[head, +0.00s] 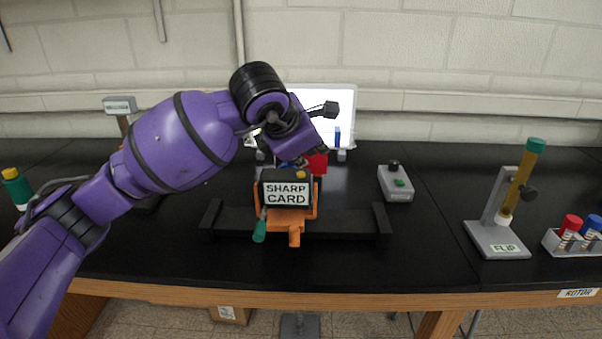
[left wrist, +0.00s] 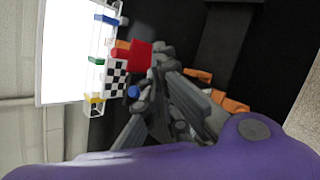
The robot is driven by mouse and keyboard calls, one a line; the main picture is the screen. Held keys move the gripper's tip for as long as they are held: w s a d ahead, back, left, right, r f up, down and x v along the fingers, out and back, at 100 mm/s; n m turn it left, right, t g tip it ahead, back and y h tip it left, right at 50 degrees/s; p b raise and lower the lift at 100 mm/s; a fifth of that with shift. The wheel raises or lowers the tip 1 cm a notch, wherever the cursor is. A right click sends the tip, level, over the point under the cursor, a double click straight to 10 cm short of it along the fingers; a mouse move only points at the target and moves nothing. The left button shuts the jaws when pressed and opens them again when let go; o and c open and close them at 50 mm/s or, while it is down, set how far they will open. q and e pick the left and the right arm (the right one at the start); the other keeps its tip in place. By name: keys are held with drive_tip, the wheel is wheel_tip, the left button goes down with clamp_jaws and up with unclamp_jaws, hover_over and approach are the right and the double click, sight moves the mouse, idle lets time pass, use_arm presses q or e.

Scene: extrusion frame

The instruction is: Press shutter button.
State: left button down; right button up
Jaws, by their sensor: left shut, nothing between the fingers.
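A dark box-shaped camera labelled SHARP CARD (head: 287,194) sits in an orange cradle (head: 295,223) on a black rail. A small yellow-orange button (head: 301,174) shows on its top right. My left gripper (head: 293,160) points down just behind the camera's top, partly hidden by the camera and by my wrist. In the left wrist view the grey fingers (left wrist: 160,65) are shut and empty, beside a red block (left wrist: 138,54) and a checkered card (left wrist: 117,78). I cannot tell whether they touch anything. My right gripper is not in view.
A lit white panel (head: 345,104) stands behind the camera. A grey box with a green button (head: 398,183) is to the right. A tilted yellow tube on a FLIP stand (head: 495,240) and a tube rack (head: 570,246) are further right. The bench between is clear.

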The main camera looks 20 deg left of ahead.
use_arm(q)
drive_tip(key=shift+f, duration=0.2)
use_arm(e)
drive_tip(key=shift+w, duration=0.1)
use_arm(q)
drive_tip(key=shift+f, duration=0.3)
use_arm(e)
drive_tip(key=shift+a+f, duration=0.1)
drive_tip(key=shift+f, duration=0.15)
